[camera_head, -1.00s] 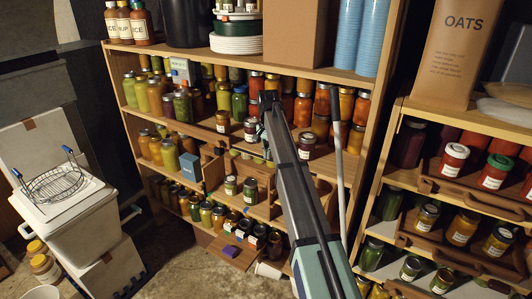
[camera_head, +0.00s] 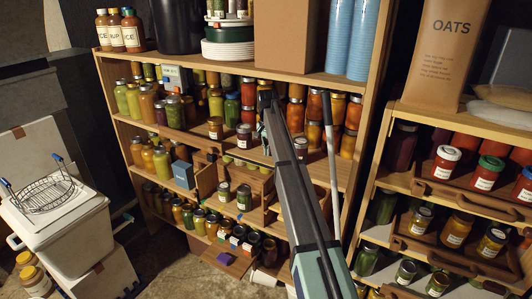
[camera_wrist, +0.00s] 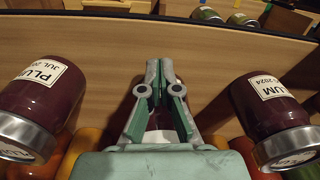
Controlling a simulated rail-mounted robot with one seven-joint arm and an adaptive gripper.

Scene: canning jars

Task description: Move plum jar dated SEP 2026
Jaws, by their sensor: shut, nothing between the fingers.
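My gripper (camera_wrist: 160,68) is shut and empty, its green fingertips together in the wrist view. In the head view my gripper (camera_head: 264,100) is at the middle shelf of the wooden rack. A dark plum jar (camera_wrist: 40,100) with a "PLUM JUL 20.." label lies left of the fingers in the picture. Another plum jar (camera_wrist: 268,112), its label ending in "2024", is on the right. Between them, a dark red jar with a white label (camera_wrist: 158,136) is mostly hidden behind my gripper; its date cannot be read. No label reading SEP 2026 is legible.
Several orange and red jars (camera_head: 296,115) stand close behind on the same shelf (camera_head: 205,135). A lower shelf holds wooden trays and more jars (camera_head: 244,197). A second rack with jars (camera_head: 446,160) is on the right. A white bin (camera_head: 70,225) stands at left.

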